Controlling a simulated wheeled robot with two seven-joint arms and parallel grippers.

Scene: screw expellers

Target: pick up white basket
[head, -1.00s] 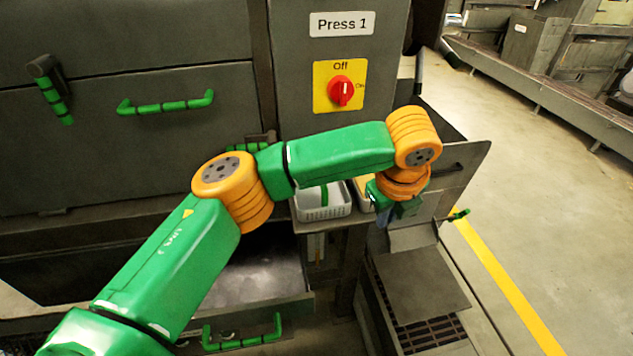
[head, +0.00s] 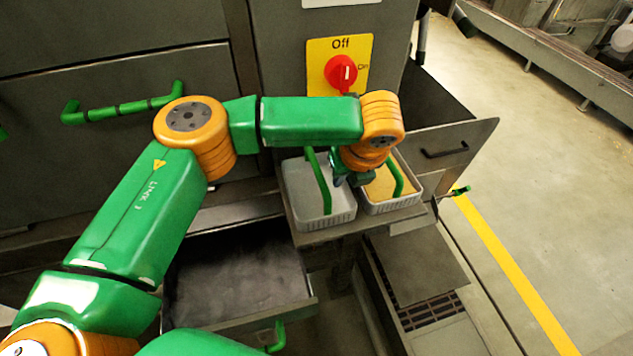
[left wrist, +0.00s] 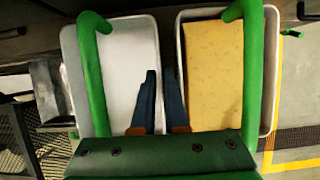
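The white basket (head: 341,216) stands on a small shelf below the red switch. It holds white contents and has a green bar handle (head: 318,180); it also shows at left in the left wrist view (left wrist: 72,62). My left gripper (head: 347,182) is above the gap between this basket and a similar one with yellow contents. My right gripper is not in view.
The yellow-filled basket (head: 393,206) with its green handle stands close on the right. A grey panel with a red switch (head: 341,73) rises behind. An open drawer (head: 240,275) is below left, and a metal bin (head: 452,150) is to the right.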

